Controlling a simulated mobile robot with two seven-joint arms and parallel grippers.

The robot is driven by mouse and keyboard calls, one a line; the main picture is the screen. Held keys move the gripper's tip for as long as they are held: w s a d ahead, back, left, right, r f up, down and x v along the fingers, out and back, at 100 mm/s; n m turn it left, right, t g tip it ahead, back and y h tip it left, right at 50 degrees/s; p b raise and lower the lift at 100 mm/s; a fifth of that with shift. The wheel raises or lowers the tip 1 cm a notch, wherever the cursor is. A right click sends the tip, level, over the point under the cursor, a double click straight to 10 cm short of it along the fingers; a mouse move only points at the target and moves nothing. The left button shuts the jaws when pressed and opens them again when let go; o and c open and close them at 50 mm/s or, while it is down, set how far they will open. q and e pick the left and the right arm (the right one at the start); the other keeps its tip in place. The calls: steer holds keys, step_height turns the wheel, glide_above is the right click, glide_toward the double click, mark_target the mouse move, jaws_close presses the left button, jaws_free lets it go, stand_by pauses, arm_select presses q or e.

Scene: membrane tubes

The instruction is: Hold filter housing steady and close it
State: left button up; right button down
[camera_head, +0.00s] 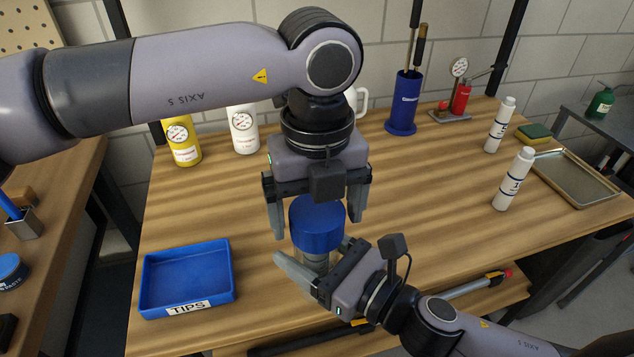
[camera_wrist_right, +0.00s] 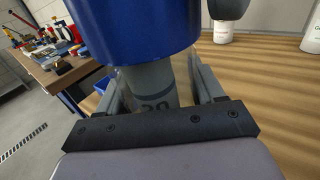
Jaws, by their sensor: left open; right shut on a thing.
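The filter housing stands upright near the middle of the table, with a blue cap (camera_head: 317,232) on top of a grey body (camera_head: 315,263). In the right wrist view the cap (camera_wrist_right: 135,28) fills the top and the grey body (camera_wrist_right: 152,88) shows printed marks. My right gripper (camera_head: 316,257) is shut on the grey body, low and from the front right. My left gripper (camera_head: 317,222) points down from above and is open, with one finger on each side of the blue cap. The seam between cap and body is partly hidden.
A blue TIPS tray (camera_head: 187,275) sits at the left front. Yellow (camera_head: 183,142) and white (camera_head: 243,130) bottles stand behind. White bottles (camera_head: 513,180) and a metal tray (camera_head: 575,178) are on the right. The wood between housing and right bottles is clear.

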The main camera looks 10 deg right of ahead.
arm_select(q)
steer(key=shift+f, duration=0.5)
steer(key=c, duration=1)
steer(key=m, duration=0.5)
steer(key=shift+c, duration=0.3)
steer(key=m, duration=1.2)
steer(key=shift+m, duration=0.4)
steer(key=m, duration=0.6)
steer(key=o, duration=1.2)
steer(key=shift+c, duration=0.2)
